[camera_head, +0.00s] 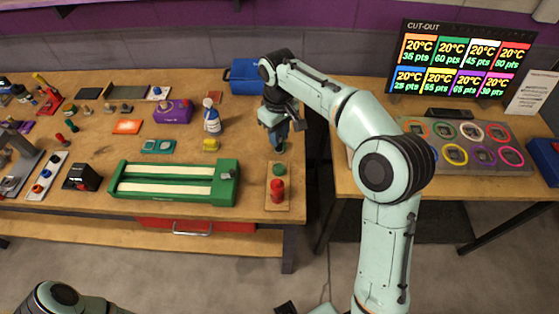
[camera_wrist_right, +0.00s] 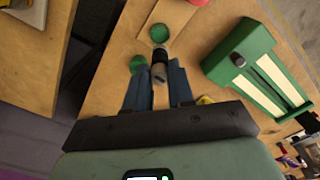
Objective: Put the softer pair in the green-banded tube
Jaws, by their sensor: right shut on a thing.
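My right gripper (camera_head: 279,143) hangs over the right end of the workbench. In the right wrist view its fingers (camera_wrist_right: 160,82) are shut on a small dark cylinder with a grey end (camera_wrist_right: 158,68). I cannot tell whether it is one piece or a pair. A wooden board (camera_head: 289,182) holds a green round piece (camera_head: 279,168) and a red cylinder (camera_head: 277,191). The green piece (camera_wrist_right: 159,33) lies just beyond the held cylinder in the wrist view. Another green disc (camera_wrist_right: 137,64) lies beside the board. I cannot tell which is a tube or a cap.
A green tray with two cream strips (camera_head: 227,183) stands left of the board. A blue box (camera_head: 243,77), a spray bottle (camera_head: 212,117) and a yellow block (camera_head: 210,145) are near. On the right table, a grey panel with coloured rings (camera_head: 470,165) stands below a price screen (camera_head: 460,62).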

